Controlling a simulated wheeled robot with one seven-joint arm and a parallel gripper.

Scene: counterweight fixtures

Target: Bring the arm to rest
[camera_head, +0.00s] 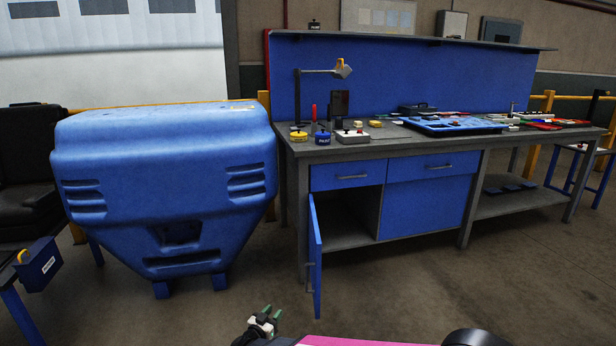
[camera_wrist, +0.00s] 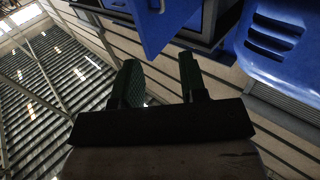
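My gripper (camera_head: 268,312), with green fingers, shows low in the head view, in front of the workbench. It is in the air with nothing seen in its grasp. In the wrist view my gripper (camera_wrist: 160,73) has its two fingers apart with an empty gap between them. Most of my arm is outside the head view.
The workbench (camera_head: 435,147) has a blue cabinet door (camera_head: 315,255) standing open towards me. The door also shows in the wrist view (camera_wrist: 152,22). A large blue bin (camera_head: 165,160) stands left of the bench. The floor (camera_head: 410,285) in front is clear.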

